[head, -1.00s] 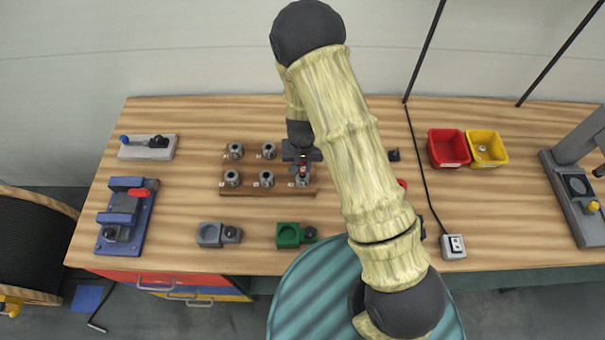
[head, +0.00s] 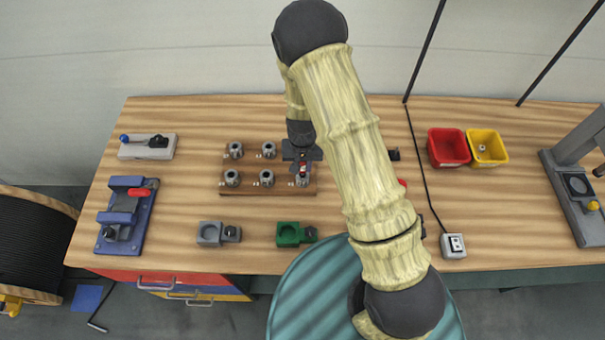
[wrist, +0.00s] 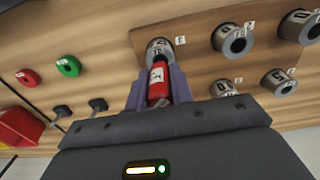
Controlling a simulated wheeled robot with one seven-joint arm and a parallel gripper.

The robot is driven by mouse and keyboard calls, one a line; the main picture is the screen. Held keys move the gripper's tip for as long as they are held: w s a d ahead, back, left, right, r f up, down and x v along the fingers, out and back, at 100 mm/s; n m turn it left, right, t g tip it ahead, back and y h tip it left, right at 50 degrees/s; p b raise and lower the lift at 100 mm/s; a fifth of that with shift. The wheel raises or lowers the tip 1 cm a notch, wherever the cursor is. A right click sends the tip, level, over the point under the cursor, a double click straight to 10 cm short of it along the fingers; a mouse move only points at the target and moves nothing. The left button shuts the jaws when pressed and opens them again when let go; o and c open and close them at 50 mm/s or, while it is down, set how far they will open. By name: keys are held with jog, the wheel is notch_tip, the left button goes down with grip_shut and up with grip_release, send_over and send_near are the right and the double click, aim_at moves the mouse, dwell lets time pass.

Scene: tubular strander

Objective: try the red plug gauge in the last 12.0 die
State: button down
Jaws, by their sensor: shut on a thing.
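My gripper (wrist: 155,90) is shut on the red plug gauge (wrist: 158,82), its purple-grey fingers on either side. In the head view my gripper (head: 302,160) is over the front right die (head: 301,182) of the wooden rack (head: 205,188). In the wrist view the gauge points at that die (wrist: 158,46), and its far end overlaps the die's near edge. I cannot tell whether the tip is in the bore. Several other steel dies, such as the front middle one (head: 267,179), stand on the rack with small labels, too small to read surely.
A green block (head: 288,234) and a grey block (head: 210,233) lie in front of the rack. A blue fixture (head: 127,214) stands left. Red (head: 448,148) and yellow (head: 488,147) bins stand right.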

jog(key=shift+f+b, duration=0.35)
jog(key=shift+f, duration=0.15)
dwell(0.4)
jog(key=shift+r, duration=0.15)
dwell(0.8)
jog(key=shift+r+p, duration=2.1)
jog(key=shift+r, duration=0.55)
jog(key=shift+f, duration=0.15)
